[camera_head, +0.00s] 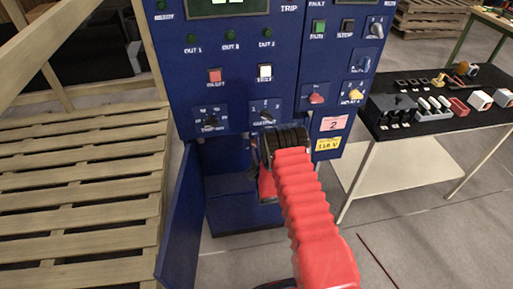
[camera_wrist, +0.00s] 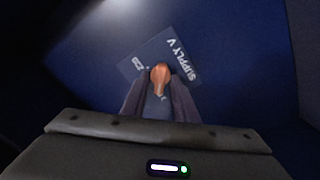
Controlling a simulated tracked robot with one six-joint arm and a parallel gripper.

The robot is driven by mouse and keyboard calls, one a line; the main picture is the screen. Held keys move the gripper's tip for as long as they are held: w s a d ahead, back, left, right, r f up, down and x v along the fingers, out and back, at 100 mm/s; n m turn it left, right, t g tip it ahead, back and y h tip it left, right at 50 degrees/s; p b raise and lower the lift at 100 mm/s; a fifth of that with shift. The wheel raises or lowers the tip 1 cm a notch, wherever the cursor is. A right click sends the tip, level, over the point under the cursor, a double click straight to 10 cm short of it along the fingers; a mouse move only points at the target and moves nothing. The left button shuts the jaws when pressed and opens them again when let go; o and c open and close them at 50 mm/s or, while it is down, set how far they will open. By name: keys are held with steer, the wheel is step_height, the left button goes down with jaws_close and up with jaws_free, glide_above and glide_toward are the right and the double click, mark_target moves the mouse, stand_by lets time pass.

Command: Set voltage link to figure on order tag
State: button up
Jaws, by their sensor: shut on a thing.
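In the wrist view, the two dark fingers of my gripper (camera_wrist: 160,88) are closed around an orange-copper voltage link (camera_wrist: 160,73). The link sits in front of a blue plate (camera_wrist: 185,45) lettered "SUPPLY V". A figure that looks like 230 is at the plate's left; the figure at the other end is hidden. In the head view, my red sleeved arm reaches into the open lower bay (camera_head: 228,175) of the blue cabinet (camera_head: 240,75), and it hides the link and fingertips. A yellow tag (camera_head: 327,143) on the cabinet carries a voltage too small to read surely.
A pink tag marked 2 (camera_head: 333,123) is above the yellow one. The cabinet's open door (camera_head: 180,220) stands left of my arm. Wooden pallets (camera_head: 85,190) lie at the left. A black-topped table (camera_head: 440,125) with several small parts stands at the right.

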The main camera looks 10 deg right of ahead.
steer(key=shift+s+f+n, duration=0.2)
steer(key=shift+f+n, duration=0.15)
steer(key=shift+n, duration=0.75)
steer(key=o, duration=0.6)
steer(key=shift+o, duration=0.3)
steer(key=shift+w+r, duration=0.15)
steer(key=shift+r, duration=0.05)
steer(key=s, duration=1.4)
steer(key=shift+w, duration=0.1)
